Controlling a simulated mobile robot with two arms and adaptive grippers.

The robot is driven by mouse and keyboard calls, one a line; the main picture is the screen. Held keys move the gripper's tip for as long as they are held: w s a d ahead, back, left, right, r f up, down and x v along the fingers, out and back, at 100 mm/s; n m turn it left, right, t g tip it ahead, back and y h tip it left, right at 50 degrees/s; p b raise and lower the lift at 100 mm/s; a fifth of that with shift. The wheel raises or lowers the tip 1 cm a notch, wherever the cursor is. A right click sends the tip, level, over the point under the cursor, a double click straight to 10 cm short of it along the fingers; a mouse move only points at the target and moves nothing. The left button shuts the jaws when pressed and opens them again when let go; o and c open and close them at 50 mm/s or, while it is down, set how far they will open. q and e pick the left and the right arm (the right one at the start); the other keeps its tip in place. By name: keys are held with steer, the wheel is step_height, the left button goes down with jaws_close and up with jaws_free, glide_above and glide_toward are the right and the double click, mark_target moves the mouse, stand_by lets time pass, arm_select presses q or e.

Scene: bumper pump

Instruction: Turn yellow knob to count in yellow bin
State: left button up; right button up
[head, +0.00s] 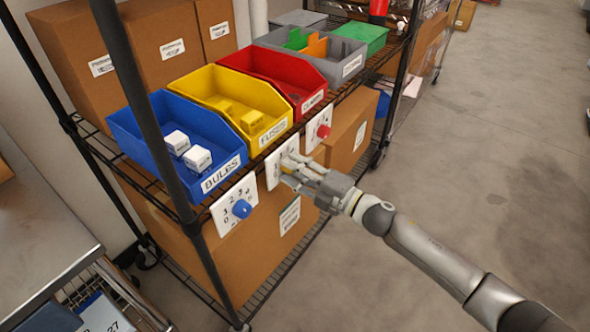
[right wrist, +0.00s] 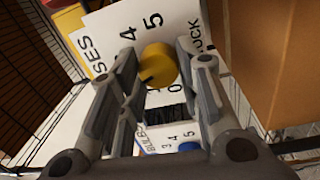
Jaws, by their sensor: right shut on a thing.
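The yellow knob (right wrist: 158,63) sits on a white dial plate (right wrist: 108,27) with 4, 5 and 0 readable in the right wrist view. A dark mark on the knob's rim faces the lower left of that view. My right gripper (head: 290,172) is closed around the knob, one finger on each side, and hides most of the plate in the head view. The yellow bin (head: 205,89), labelled FUSES, is above this plate on the shelf. At least two yellow blocks (head: 252,121) lie in it; the exact count is unclear. My left gripper is out of view.
The blue bin (head: 135,136) holds two white blocks, with a blue knob (head: 241,208) below. The red bin (head: 270,66) has a red knob (head: 323,132) below. A black shelf post stands at left; open floor lies right.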

steer(key=o, duration=1)
steer(key=v, duration=1.2)
